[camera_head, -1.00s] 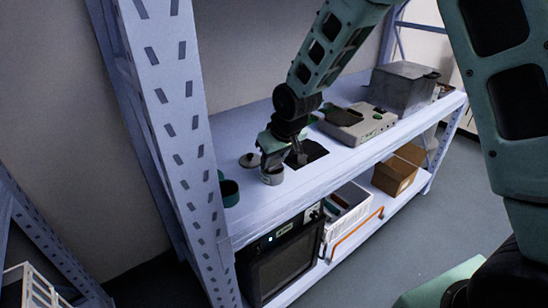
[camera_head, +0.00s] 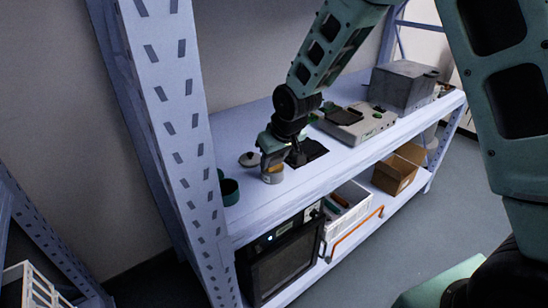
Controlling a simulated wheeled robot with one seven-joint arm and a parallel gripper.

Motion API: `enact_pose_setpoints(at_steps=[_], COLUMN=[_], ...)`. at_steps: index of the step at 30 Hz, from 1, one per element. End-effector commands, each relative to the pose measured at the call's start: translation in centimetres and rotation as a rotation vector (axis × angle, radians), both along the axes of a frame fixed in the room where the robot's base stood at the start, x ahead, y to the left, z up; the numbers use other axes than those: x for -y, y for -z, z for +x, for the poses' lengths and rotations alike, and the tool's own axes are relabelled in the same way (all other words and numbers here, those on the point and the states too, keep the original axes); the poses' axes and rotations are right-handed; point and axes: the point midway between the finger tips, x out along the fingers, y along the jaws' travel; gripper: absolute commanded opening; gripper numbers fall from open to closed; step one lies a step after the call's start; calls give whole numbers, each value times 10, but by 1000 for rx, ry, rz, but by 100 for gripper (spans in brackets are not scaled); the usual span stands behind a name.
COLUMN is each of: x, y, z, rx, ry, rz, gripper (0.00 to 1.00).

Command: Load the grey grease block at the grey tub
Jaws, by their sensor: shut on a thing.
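The grey tub (camera_head: 272,175) stands open on the upper shelf, near the front left. A round grey lid (camera_head: 249,159) lies just behind it to the left. My gripper (camera_head: 271,157) points down at the tub's mouth and is shut on the grey grease block. The block is small and mostly hidden by the fingers and the tub. I cannot tell whether it touches the inside of the tub. A brownish-orange patch shows at the tub's front.
A dark flat mat (camera_head: 313,150) lies right of the tub, partly behind my wrist. A dark green cup (camera_head: 229,191) stands to the left near the post. A grey device (camera_head: 360,123) and a grey box (camera_head: 403,86) occupy the right of the shelf.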

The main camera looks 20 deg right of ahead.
Motion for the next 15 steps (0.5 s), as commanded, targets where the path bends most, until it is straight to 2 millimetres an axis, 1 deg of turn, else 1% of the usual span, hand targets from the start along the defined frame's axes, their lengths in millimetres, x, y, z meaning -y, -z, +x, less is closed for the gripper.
enact_pose_setpoints(at_steps=[10,15], x=[0,0], y=[2,-6], z=[-1,-1], rx=[-4,-4], ry=[0,0], rz=[-1,-1], gripper=[22,22])
